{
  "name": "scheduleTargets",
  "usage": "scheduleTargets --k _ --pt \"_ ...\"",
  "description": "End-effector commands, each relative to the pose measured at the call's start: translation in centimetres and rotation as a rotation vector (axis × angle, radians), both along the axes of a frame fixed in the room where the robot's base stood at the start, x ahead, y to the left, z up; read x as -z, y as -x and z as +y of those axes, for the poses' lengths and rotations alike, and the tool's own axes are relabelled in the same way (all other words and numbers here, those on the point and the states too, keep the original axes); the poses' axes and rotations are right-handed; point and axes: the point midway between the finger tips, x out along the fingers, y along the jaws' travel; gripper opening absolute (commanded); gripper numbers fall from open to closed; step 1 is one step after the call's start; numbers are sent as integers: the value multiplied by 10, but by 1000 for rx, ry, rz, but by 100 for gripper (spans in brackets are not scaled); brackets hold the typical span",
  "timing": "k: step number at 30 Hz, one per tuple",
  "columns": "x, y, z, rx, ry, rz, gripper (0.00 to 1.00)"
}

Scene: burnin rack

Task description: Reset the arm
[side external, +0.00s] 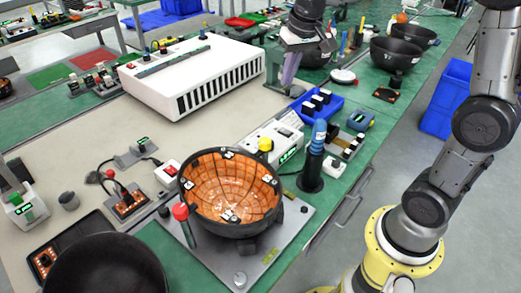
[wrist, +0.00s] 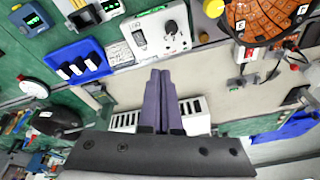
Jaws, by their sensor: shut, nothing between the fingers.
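My gripper (side external: 287,84) is at the upper middle of the side view, with its purple fingers pointing down. It hangs beside the right end of the white slotted box (side external: 195,72), near a blue tray (side external: 312,104) of black parts. In the wrist view my gripper (wrist: 160,74) has its two purple fingers together, with nothing between them. Whether the fingers touch anything below is unclear.
A black bowl lined with orange panels (side external: 230,190) stands on a grey plate (side external: 196,262) at the front. A dark post with a blue-banded top (side external: 318,140) stands right of it. Black bowls (side external: 397,52) are at the back right. The beige mat (side external: 75,150) has free room.

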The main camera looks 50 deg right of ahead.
Motion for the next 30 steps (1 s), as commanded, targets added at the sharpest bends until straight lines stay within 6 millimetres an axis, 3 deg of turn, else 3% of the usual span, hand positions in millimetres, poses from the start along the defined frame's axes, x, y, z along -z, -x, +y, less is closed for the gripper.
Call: scheduleTargets --k 3,8,11,16,19,23,30 --pt "-29 43 22 -63 17 -78 0" --pt "-45 104 44 -151 40 -170 0" --pt "-43 143 54 -209 55 -218 0" --pt "-19 197 62 -298 80 -265 0" --pt "0 216 63 -334 91 -259 0" --pt "18 224 63 -365 97 -223 0" --pt "16 222 63 -381 105 -229 0"
